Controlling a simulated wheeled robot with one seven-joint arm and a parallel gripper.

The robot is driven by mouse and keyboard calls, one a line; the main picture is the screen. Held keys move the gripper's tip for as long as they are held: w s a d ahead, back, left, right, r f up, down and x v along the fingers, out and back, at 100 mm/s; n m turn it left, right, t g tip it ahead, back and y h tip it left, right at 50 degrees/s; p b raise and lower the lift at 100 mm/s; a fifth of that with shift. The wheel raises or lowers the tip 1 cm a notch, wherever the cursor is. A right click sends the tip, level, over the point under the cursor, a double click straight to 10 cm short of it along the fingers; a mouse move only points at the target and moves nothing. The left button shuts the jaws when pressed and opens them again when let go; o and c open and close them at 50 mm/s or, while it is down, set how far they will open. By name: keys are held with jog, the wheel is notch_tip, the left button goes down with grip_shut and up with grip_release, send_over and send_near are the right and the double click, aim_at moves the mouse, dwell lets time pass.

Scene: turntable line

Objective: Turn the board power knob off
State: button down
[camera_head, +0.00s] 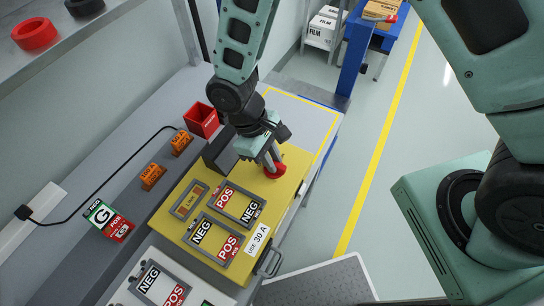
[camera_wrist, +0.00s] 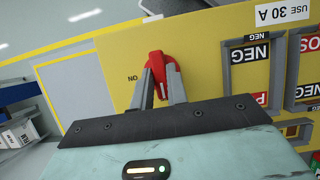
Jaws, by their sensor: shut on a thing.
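The red power knob (camera_head: 275,171) sits near the far end of the yellow board (camera_head: 291,193). My gripper (camera_head: 270,163) comes down over the knob, with its two grey fingers on either side of it. In the wrist view, the red knob (camera_wrist: 160,68) stands between my fingertips (camera_wrist: 160,85), and the gripper is shut on it. Black lettering beside the knob appears to read "ON". Part of the knob and any other marking are hidden by the fingers and gripper body.
The board holds framed slots with NEG and POS tiles (camera_head: 226,197) and a "USE 30 A" label (camera_head: 258,240). A red bin (camera_head: 201,120) and orange blocks (camera_head: 152,176) stand left of the board. Open floor lies to the right.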

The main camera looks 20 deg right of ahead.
jog(key=shift+w, duration=0.1)
jog(key=c, duration=1.4)
grip_release()
jog(key=shift+r, duration=0.1)
jog(key=b+v, duration=0.3)
jog(key=v, duration=1.4)
jog(key=shift+r, duration=0.2)
jog(key=s+d+r+t+y, duration=0.1)
jog(key=s+d, duration=0.2)
jog(key=s, duration=0.2)
jog(key=s+d+r+m+t+y, duration=0.1)
jog(key=s+d, duration=0.2)
jog(key=s, duration=0.2)
jog(key=s+d+r+t+y, duration=0.1)
jog(key=s+d+y, duration=0.1)
jog(key=s, duration=0.3)
jog(key=shift+d+r, duration=0.2)
jog(key=shift+d, duration=0.25)
